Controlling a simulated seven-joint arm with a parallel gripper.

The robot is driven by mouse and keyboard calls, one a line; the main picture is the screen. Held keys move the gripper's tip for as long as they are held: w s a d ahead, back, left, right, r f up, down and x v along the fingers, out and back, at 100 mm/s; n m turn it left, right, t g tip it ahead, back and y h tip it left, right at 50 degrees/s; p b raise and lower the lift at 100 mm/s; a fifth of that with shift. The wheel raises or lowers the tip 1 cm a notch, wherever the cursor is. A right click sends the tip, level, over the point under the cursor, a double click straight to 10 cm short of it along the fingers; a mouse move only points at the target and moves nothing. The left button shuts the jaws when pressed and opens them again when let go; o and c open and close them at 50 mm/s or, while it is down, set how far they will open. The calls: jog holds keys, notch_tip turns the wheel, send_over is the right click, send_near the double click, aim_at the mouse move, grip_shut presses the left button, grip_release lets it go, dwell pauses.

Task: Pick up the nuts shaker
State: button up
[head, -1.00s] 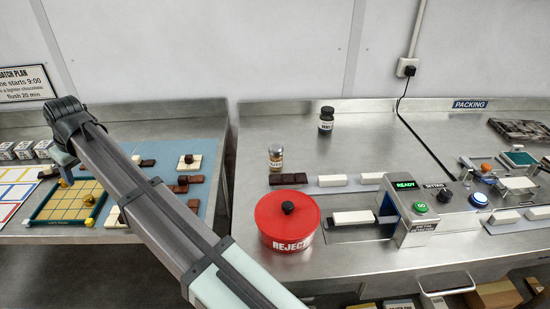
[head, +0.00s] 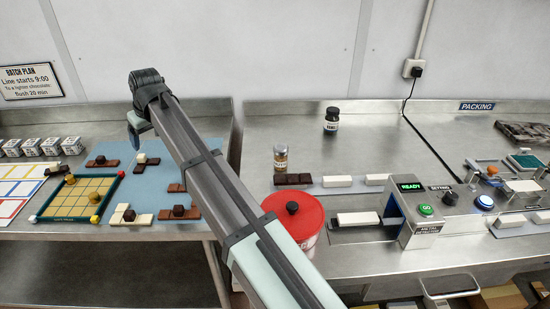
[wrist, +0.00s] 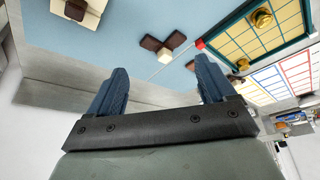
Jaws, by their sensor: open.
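A small clear shaker (head: 280,158) with tan contents, a light lid and a pale label stands upright on the steel bench in the head view. A darker shaker (head: 331,121) with a black lid stands upright behind it to the right. Both labels are too small to read surely; the tan contents suggest the front one holds nuts. My gripper (wrist: 160,66) is open and empty in the wrist view, above the blue mat. In the head view my arm's end is well left of both shakers. Neither shaker shows in the wrist view.
The red reject tub (head: 294,213) stands in front of the clear shaker, partly hidden by my arm. A dark chocolate bar (head: 293,180) lies just before the shaker. The control box (head: 421,212) stands to the right. The bench around the dark shaker is clear.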

jog(key=w+d+r+m+t, duration=0.1)
jog(key=w+d, duration=0.3)
jog(key=d, duration=0.4)
jog(key=w+d+m, duration=0.1)
jog(key=w+d, duration=0.2)
jog(key=d, duration=0.5)
jog(key=r+m+h, duration=0.1)
jog(key=m+h, duration=0.1)
jog(key=m, duration=0.2)
send_over(282, 148)
jog(key=w+d, duration=0.2)
jog(key=s+f+n+y, duration=0.1)
jog(key=s+f+n, duration=0.15)
jog(key=s, duration=0.25)
jog(key=x, duration=0.7)
jog(key=shift+w+a+f, duration=0.1)
jog(key=shift+w+a, duration=0.1)
jog(key=shift+w, duration=0.05)
jog(key=shift+x, duration=2.6)
jog(key=shift+s+d+f, duration=0.1)
jog(key=shift+s, duration=0.05)
jog(key=shift+c, duration=0.3)
